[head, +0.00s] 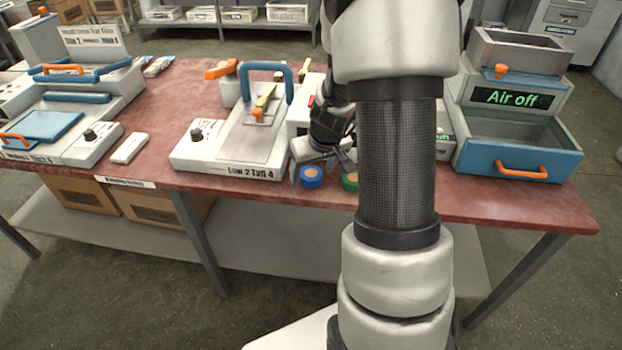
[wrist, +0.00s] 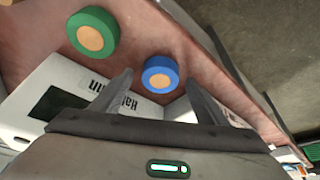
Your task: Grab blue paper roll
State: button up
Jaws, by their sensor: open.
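The blue paper roll (head: 312,176), a short blue cylinder with a tan core, stands on the red tabletop near its front edge. In the wrist view the blue roll (wrist: 160,74) lies ahead of my gripper (wrist: 150,90), roughly between the lines of its two fingers. My gripper is open and empty. In the head view my gripper (head: 322,168) is just above and behind the blue roll, partly hidden by my arm. I cannot tell whether a finger touches the roll.
A green roll (head: 350,181) stands right of the blue one; it also shows in the wrist view (wrist: 93,33). A white press with a blue handle (head: 236,140) stands to the left. A blue-grey bin (head: 518,150) with an "Air off" display is at the right. The red table (head: 490,205) is clear at the front right.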

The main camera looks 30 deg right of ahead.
jog(key=shift+f, duration=0.1)
jog(key=c, duration=1.1)
